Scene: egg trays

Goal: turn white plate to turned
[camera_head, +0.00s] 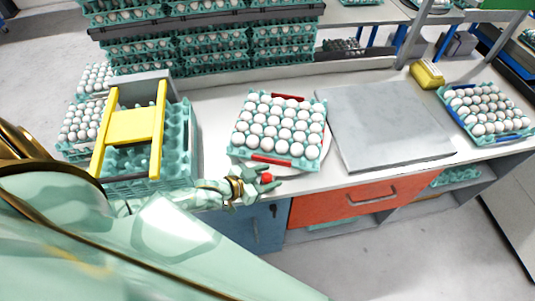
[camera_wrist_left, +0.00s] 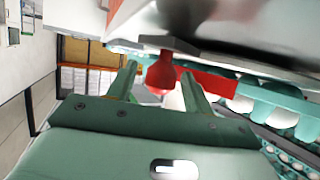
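The round white plate (camera_head: 290,172) lies on the worktop. Only its rim shows, because a teal egg tray (camera_head: 236,152) full of white eggs covers most of it. The tray has red strips on its far and near edges. A red knob (camera_head: 267,178) sits at the plate's near edge; it also shows in the left wrist view (camera_wrist_left: 160,73). My left gripper (camera_head: 257,180) is at the knob. In the left wrist view its two fingers (camera_wrist_left: 163,84) stand apart on either side of the knob, with gaps visible. My right gripper is not in view.
A grey slab (camera_head: 385,125) lies right of the plate. Left stands a teal crate stack with a yellow frame (camera_head: 133,125). Another egg tray (camera_head: 447,97) and a yellow box (camera_head: 427,75) are at right. Stacked egg trays (camera_head: 205,45) stand behind. An orange drawer (camera_head: 340,203) is below.

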